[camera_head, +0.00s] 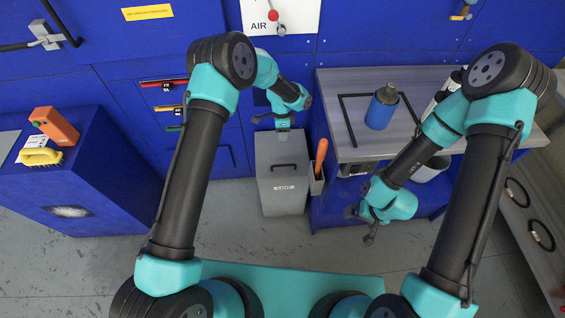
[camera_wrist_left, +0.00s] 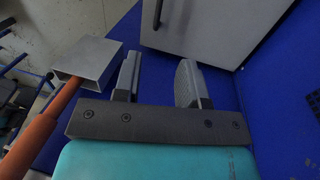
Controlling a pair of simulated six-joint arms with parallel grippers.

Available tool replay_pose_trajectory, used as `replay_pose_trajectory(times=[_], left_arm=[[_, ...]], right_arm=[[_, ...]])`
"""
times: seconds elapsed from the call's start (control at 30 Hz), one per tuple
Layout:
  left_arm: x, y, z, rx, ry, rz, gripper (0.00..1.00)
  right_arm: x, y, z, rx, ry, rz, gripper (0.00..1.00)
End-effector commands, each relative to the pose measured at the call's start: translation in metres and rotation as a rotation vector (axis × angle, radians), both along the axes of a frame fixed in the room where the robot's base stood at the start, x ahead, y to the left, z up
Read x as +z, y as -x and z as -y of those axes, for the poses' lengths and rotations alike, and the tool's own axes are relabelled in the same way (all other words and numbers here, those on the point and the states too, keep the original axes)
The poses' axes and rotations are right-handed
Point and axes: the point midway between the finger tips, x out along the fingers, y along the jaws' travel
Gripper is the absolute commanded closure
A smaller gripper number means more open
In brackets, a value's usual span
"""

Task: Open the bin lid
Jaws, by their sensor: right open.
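The grey bin (camera_head: 282,190) stands on the floor against the blue cabinet, its lid (camera_head: 282,166) down with a black handle on top. My left gripper (camera_head: 283,124) is above the back edge of the bin, apart from the handle. In the left wrist view, the fingers of my left gripper (camera_wrist_left: 158,82) are spread with nothing between them, and the grey bin (camera_wrist_left: 205,30) is partly in view ahead of them. My right gripper (camera_head: 361,226) is open and empty, to the right of the bin and low in front of the workbench.
An orange-handled tool (camera_head: 321,155) stands in a grey holder beside the bin, close to my left gripper in the wrist view. The workbench (camera_head: 350,145) at the right carries a blue canister (camera_head: 381,110). A blue cabinet (camera_head: 70,180) at the left holds an orange box and yellow brush.

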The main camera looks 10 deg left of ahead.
Motion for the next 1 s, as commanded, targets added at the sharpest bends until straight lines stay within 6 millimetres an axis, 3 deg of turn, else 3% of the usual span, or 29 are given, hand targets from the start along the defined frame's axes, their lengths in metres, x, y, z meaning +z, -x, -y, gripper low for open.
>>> replay_pose_trajectory(times=[1.0], left_arm=[[-0.155, 0.031, 0.006, -0.001, 0.0, -0.002, 0.62]], right_arm=[[0.0, 0.0, 0.0, 0.001, 0.0, 0.0, 0.07]])
